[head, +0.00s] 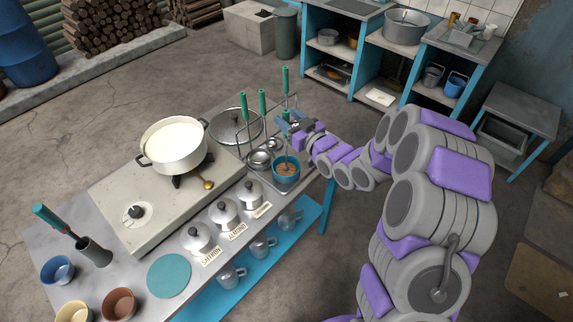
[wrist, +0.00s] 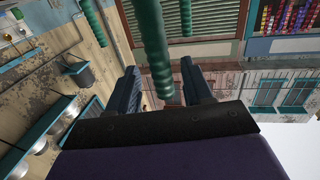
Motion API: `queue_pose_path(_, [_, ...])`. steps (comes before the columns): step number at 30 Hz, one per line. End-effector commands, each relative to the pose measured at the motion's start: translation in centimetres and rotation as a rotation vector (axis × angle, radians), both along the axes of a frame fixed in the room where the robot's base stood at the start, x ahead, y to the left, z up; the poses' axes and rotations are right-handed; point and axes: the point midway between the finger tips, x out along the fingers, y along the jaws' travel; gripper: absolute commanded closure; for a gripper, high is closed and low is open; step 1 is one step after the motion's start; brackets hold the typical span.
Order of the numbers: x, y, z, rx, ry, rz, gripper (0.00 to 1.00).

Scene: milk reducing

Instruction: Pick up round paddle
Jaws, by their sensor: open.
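Several green-handled utensils stand upright in a wire rack (head: 225,135) at the far right end of the counter: a left handle (head: 240,104), a middle handle (head: 262,103) and a right handle (head: 285,78). I cannot tell which is the round paddle, as their lower ends are hidden or too small. My gripper (head: 287,125) is at the rack, beside the right utensil. In the wrist view, my gripper (wrist: 162,88) is open, and a green handle (wrist: 153,40) shows between its fingers. I cannot tell whether it touches them. Another green handle (wrist: 95,22) is to the left.
A white pot of milk (head: 173,145) sits on the stove. Lidded canisters (head: 223,211) line the counter's front. Another green-handled tool (head: 55,220) stands in a grey holder at left.

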Motion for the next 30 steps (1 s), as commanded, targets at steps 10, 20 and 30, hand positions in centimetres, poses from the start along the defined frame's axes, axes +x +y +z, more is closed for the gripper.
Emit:
queue_pose_path(10, [0.91, 0.88, -0.05, -0.001, 0.002, 0.0, 0.5])
queue_pose_path(20, [0.9, 0.86, -0.03, -0.001, 0.002, 0.001, 0.75])
queue_pose_path(30, [0.91, 0.86, -0.02, 0.0, 0.001, 0.0, 1.0])
